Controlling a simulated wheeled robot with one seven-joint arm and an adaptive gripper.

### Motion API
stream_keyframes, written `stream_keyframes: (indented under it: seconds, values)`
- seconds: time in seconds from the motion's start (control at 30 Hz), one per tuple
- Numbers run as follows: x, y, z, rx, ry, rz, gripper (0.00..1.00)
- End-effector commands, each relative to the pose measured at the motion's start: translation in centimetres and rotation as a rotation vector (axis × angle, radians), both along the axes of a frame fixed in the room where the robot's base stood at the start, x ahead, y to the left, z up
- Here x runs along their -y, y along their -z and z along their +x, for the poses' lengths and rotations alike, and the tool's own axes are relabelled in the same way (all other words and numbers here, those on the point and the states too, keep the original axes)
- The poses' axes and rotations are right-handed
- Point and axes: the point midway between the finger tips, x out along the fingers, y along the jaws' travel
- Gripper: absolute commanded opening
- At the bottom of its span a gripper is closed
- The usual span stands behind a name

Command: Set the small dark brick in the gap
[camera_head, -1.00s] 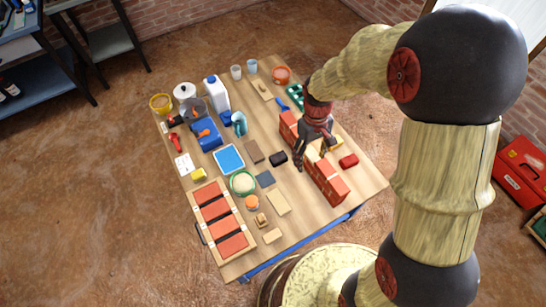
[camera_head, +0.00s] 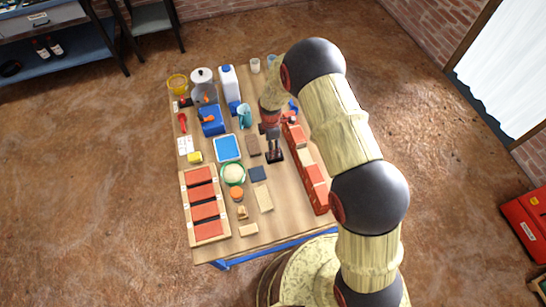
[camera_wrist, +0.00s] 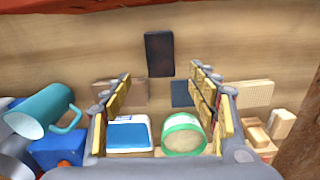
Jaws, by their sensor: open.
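The small dark brick (camera_head: 275,157) lies on the wooden table, left of the red brick wall (camera_head: 316,190). My gripper (camera_head: 273,147) is above it, pointing down, and covers part of it in the head view. In the wrist view the dark brick (camera_wrist: 159,54) lies on bare wood beyond the open fingertips (camera_wrist: 160,84), roughly centred between them, with nothing held. The wall runs along the table's right side and has paler patches in its middle. My arm hides part of the wall, and I cannot make out the gap clearly.
Left of the dark brick are a brown flat piece (camera_head: 253,146), a dark blue square (camera_head: 258,174), a blue tray (camera_head: 228,148) and a green-rimmed bowl (camera_head: 233,173). A wooden crate of red bricks (camera_head: 188,213) lies front left. Bare table shows between dark brick and wall.

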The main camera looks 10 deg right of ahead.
Motion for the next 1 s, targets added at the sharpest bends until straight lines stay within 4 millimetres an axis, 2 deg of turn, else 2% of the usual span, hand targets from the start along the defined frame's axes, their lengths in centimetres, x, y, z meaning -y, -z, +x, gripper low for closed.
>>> stream_keyframes:
  seconds: [0.13, 0.3, 0.47, 0.67, 0.8, 1.0]
  values:
    - [0.0, 0.5, 0.0, 0.001, -0.046, 0.0, 0.59]
    - [0.1, 2.3, 0.0, -0.001, -0.048, 0.0, 0.59]
    - [0.4, 3.2, 0.1, 0.001, -0.046, 0.0, 0.59]
    - [1.4, 5.9, 0.0, -0.002, -0.044, 0.0, 0.59]
    - [1.3, 7.6, 0.1, 0.0, -0.045, 0.0, 0.59]
    - [1.3, 7.7, 0.1, 0.002, -0.045, 0.0, 0.59]
